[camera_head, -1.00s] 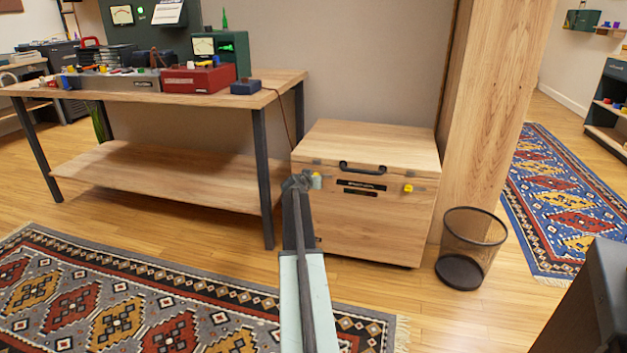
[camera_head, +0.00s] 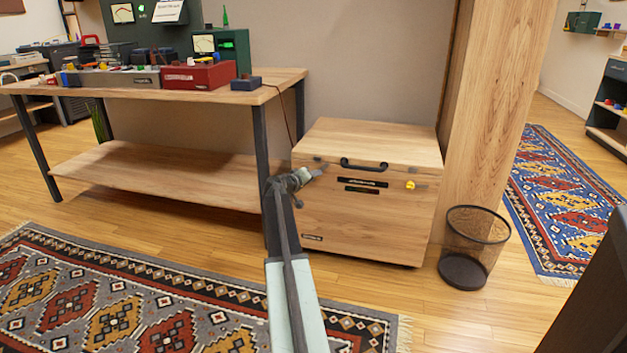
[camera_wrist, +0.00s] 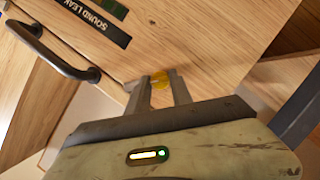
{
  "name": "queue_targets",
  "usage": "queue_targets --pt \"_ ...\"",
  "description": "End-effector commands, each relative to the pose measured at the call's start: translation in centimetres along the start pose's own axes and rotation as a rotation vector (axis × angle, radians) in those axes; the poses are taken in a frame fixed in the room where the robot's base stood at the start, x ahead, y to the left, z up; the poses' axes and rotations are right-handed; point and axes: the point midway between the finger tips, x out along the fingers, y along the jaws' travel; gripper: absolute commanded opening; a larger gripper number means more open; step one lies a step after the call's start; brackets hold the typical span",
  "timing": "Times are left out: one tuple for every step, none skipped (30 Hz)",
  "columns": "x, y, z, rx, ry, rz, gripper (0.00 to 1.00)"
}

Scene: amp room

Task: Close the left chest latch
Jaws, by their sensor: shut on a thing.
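The wooden chest (camera_head: 365,225) stands against the wall with its lid down. Its left latch, a yellow tab (camera_wrist: 160,80), shows in the wrist view between my fingertips. In the head view my gripper covers this latch. My gripper (camera_head: 316,173) reaches the chest's upper left front, just below the lid edge. In the wrist view my gripper (camera_wrist: 162,90) is shut on the yellow latch. I cannot tell whether the latch is fastened. The right latch (camera_head: 411,185) is a yellow tab on the front right.
A black handle (camera_head: 363,165) sits between the latches. A workbench (camera_head: 160,180) with dark legs stands close on the left. A mesh wastebasket (camera_head: 473,250) and wooden post (camera_head: 495,120) are on the right. A patterned rug (camera_head: 110,310) lies in front.

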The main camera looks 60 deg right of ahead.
Motion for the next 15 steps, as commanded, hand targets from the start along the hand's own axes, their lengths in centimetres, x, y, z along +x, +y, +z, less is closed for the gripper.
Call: queue_targets --pt "-0.19 -0.48 -0.05 -0.014 0.002 0.002 0.00" --pt "-0.20 -0.48 -0.06 -0.024 0.001 0.006 0.00" --pt "-0.21 -0.47 -0.08 -0.037 0.002 0.011 0.00" --pt "-0.23 -0.47 -0.09 -0.046 0.002 0.014 0.00" --pt "-0.24 -0.46 -0.11 -0.053 0.002 0.017 0.00" --pt "-0.25 -0.47 -0.13 -0.060 0.002 0.020 0.00" --pt "-0.26 -0.47 -0.14 -0.064 0.002 0.022 0.00" --pt "-0.27 -0.47 -0.16 -0.068 0.002 0.023 0.00" --pt "-0.28 -0.47 -0.17 -0.073 0.002 0.025 0.00" --pt "-0.29 -0.47 -0.19 -0.076 0.003 0.026 0.00" --pt "-0.30 -0.47 -0.20 -0.078 0.003 0.026 0.00" --pt "-0.30 -0.47 -0.21 -0.080 0.003 0.027 0.00" --pt "-0.31 -0.47 -0.23 -0.081 0.003 0.027 0.00" --pt "-0.32 -0.47 -0.24 -0.082 0.003 0.028 0.00" --pt "-0.32 -0.47 -0.25 -0.082 0.003 0.028 0.00"
